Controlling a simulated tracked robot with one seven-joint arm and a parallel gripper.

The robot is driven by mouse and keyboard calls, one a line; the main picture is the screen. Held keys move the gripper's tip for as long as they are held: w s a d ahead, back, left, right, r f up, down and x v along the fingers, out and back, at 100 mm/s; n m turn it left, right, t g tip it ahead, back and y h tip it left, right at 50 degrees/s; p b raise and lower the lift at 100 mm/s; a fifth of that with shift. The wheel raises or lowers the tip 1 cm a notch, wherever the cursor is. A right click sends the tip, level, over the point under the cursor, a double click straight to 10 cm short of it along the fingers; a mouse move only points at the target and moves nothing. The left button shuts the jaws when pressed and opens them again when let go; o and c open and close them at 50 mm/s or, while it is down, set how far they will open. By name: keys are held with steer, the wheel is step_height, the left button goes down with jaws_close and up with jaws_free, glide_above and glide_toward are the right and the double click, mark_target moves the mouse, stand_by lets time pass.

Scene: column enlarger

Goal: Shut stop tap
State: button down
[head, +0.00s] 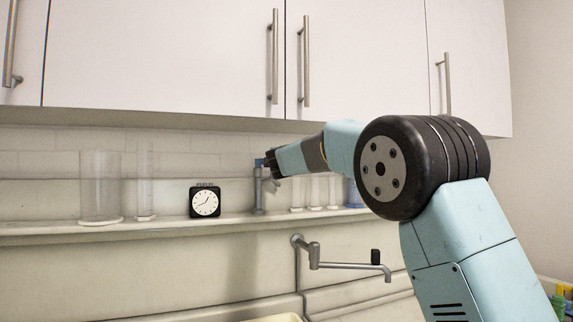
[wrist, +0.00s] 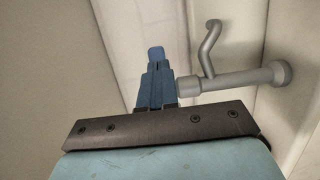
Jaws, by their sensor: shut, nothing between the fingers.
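In the wrist view the tap's grey pipe (wrist: 235,80) runs from a round flange at the right, with a curved spout. My gripper (head: 270,163) reaches in from the right, level with the handle. Its fingers (wrist: 155,78) are shut with nothing between them.
Left of the tap on the shelf stand a black clock (head: 205,202), a clear cylinder (head: 145,180) and a wide clear beaker (head: 100,187). Clear vessels (head: 315,192) stand on the right, below my arm. A swing faucet (head: 340,264) juts out below. Cabinets (head: 365,55) hang above.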

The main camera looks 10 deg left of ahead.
steer(key=s+d, duration=0.6)
steer(key=s, duration=0.3)
steer(key=shift+s, duration=0.25)
steer(key=s+d+f+m+g+h, duration=0.25)
steer(key=s+d+m, duration=0.3)
steer(key=d, duration=0.45)
steer(key=s+d+f+m+g+h, duration=0.1)
steer(key=s+d+f+m+h, duration=0.4)
steer(key=d, duration=0.6)
steer(key=s+d+f+m+g+h, duration=0.1)
steer(key=s+d+m+g, duration=0.15)
steer(key=s+d, duration=0.6)
steer(key=s+d+f+m+g+y, duration=0.2)
steer(key=s+f+m+g, duration=0.1)
steer(key=s+f, duration=0.6)
steer(key=s+d+f+m+g+y, duration=0.2)
steer(key=s+f+m, duration=0.3)
steer(key=s+f, duration=0.5)
steer(key=s, duration=0.6)
steer(key=shift+s+d+f+g, duration=0.2)
steer(key=shift+s+f+g, duration=0.05)
steer(key=shift+s+g, duration=0.15)
